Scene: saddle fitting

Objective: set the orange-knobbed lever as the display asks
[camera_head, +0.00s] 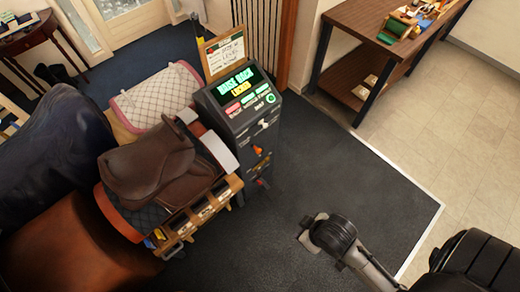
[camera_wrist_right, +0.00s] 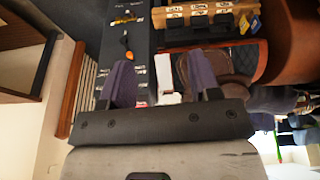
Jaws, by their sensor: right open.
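A dark console (camera_head: 240,105) stands right of the saddle in the head view. The orange-knobbed lever (camera_head: 258,150) is on the console's front face, below the display. In the right wrist view the orange knob (camera_wrist_right: 129,55) shows near the top, beyond the left finger and apart from it. My right gripper (camera_wrist_right: 165,85) is open with nothing between its fingers. In the head view it (camera_head: 307,232) is over the dark floor, right of and nearer than the console. My left gripper is not in view.
A brown saddle (camera_head: 150,165) sits on a stand with a wooden labelled rack (camera_head: 200,213) left of the console. A quilted pad (camera_head: 155,95) lies behind it. A wooden table (camera_head: 375,25) stands at the back right.

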